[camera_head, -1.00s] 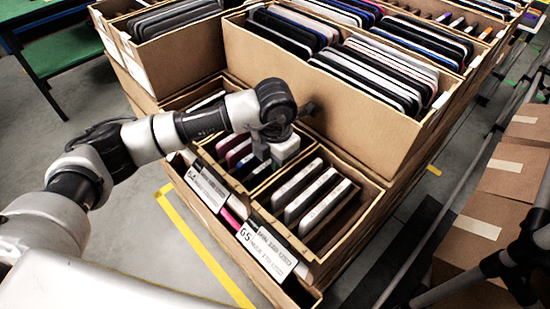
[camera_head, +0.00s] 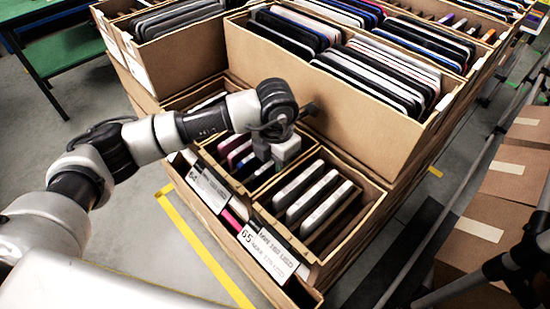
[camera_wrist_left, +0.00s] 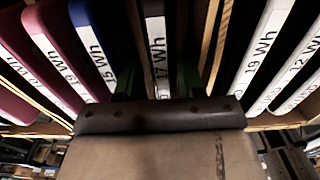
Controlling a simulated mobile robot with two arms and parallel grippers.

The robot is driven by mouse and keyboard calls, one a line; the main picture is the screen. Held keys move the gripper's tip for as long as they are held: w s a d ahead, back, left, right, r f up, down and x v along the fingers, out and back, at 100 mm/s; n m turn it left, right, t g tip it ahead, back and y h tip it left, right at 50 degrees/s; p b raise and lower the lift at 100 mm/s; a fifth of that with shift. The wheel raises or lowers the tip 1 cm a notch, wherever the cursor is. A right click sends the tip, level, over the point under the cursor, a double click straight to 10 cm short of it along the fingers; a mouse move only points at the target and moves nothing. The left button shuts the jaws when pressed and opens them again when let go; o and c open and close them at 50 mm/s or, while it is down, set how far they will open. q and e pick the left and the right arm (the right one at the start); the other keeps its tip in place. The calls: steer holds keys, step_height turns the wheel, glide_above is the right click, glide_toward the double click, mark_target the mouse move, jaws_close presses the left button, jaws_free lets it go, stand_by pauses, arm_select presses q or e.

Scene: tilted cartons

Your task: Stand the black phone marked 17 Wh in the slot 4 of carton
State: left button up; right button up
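The black phone marked 17 Wh (camera_wrist_left: 157,45) stands on edge in the middle of the left wrist view, its label facing me. My left gripper shows there with its dark fingers (camera_wrist_left: 156,82) on either side of this phone, and dark gaps seem to show between fingers and phone. In the head view my left gripper (camera_head: 262,155) reaches down into the front carton (camera_head: 318,258), at the compartment with the pink and purple phones. The gripper hides the 17 Wh phone there. My right gripper is not in view.
A blue phone marked 15 Wh (camera_wrist_left: 95,50) and pink-purple phones stand left of the fingers. A cardboard divider (camera_wrist_left: 218,45) and white-edged phones, one marked 19 Wh (camera_wrist_left: 262,45), are to the right. Taller cartons (camera_head: 345,105) full of phones rise behind.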

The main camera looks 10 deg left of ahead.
arm_select(q)
step_height(320, 180, up, 9)
steer(key=shift+d+r+b, duration=0.15)
steer(key=shift+b, duration=0.55)
steer(key=shift+r, duration=0.7)
step_height(320, 180, up, 9)
steer(key=p, duration=0.4)
